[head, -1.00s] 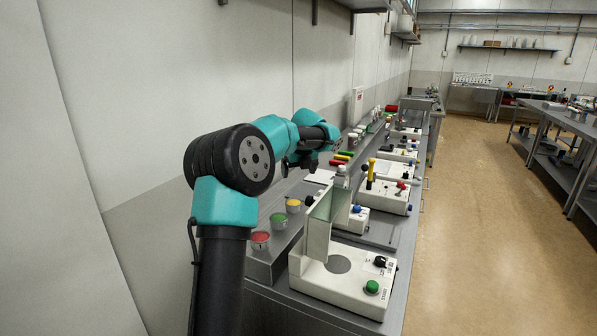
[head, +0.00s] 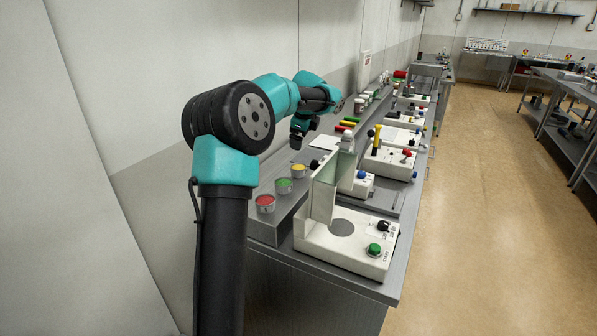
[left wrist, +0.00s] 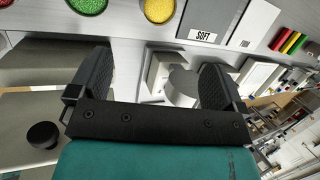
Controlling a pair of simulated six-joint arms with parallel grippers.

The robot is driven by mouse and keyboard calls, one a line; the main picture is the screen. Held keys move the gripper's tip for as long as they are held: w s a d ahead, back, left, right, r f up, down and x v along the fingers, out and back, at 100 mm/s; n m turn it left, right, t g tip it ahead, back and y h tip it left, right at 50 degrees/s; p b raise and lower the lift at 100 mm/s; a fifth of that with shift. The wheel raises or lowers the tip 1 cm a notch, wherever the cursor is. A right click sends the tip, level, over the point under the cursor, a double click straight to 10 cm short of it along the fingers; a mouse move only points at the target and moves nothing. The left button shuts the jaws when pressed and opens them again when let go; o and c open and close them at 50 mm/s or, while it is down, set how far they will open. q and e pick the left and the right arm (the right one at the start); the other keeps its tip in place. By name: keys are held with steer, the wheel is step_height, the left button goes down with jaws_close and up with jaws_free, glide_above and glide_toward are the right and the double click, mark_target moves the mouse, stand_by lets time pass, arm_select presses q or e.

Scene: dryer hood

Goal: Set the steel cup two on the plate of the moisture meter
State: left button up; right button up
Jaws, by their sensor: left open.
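Three steel cups stand in a row on the grey ledge: one with red contents (head: 265,204), one with green (head: 284,186) and one with yellow (head: 298,171). The green one is second in the row; its number is too small to read. In the left wrist view the green cup (left wrist: 88,5) and yellow cup (left wrist: 160,9) are cut by the top edge. The white moisture meter (head: 318,240) has its hood (head: 325,190) raised and its round grey plate (head: 341,228) bare. My left gripper (left wrist: 157,78) is open and empty, near the cups; it also shows in the head view (head: 297,142).
A green button (head: 374,250) and a black knob (head: 383,226) sit on the meter's right side. Another white device (head: 388,163) stands behind. The raised hood stands between cups and plate.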

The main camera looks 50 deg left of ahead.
arm_select(q)
steer(key=n, duration=0.7)
steer(key=s+n, duration=0.1)
steer(key=n, duration=0.6)
steer(key=n+t, duration=0.1)
steer(key=n, duration=0.6)
steer(key=shift+s+a+n+h, duration=0.15)
steer(key=shift+a+n+h, duration=0.25)
steer(key=shift+f, duration=0.1)
glide_toward(298, 167)
steer(key=x, duration=0.5)
steer(key=shift+w+a+f, duration=0.1)
steer(key=shift+w+a, duration=0.05)
steer(key=shift+w, duration=0.15)
steer(key=shift+x, duration=2.6)
steer(key=shift+s, duration=0.1)
steer(key=shift+c, duration=0.2)
